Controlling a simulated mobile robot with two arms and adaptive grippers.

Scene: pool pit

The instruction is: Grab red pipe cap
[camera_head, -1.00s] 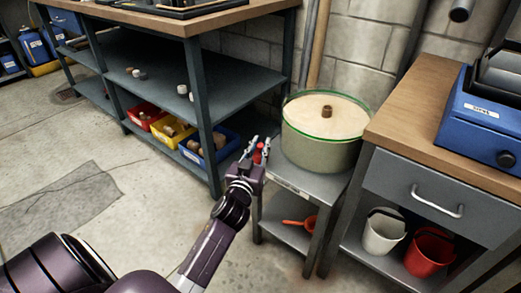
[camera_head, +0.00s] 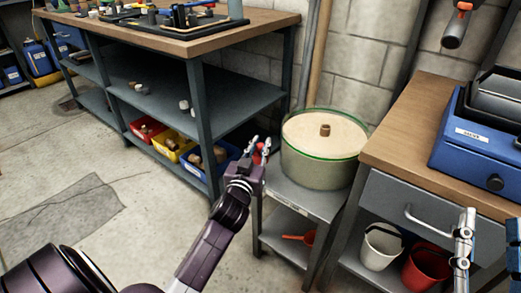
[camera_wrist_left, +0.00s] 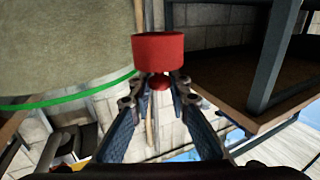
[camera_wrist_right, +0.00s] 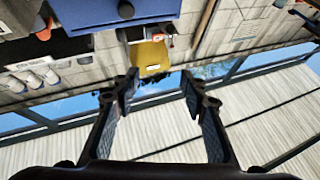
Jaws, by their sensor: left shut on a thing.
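My left gripper (camera_head: 260,147) is shut on the red pipe cap (camera_head: 257,158), in front of the small grey stand beside the sand tub. The left wrist view shows the cap (camera_wrist_left: 158,48) as a short red cylinder with a small round stub at the fingertips (camera_wrist_left: 158,80). Part of the cap is hidden by the fingers in the head view. My right gripper (camera_head: 490,218) shows at the right edge of the head view. In the right wrist view its fingers (camera_wrist_right: 158,82) are apart with nothing between them.
A green-rimmed tub of sand (camera_head: 318,170) with a brown piece on it stands on a small stand (camera_head: 312,199). A workbench (camera_head: 180,45) with shelves and coloured bins is at left. A drawer cabinet (camera_head: 395,190) bearing a blue machine (camera_head: 480,145) is at right.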

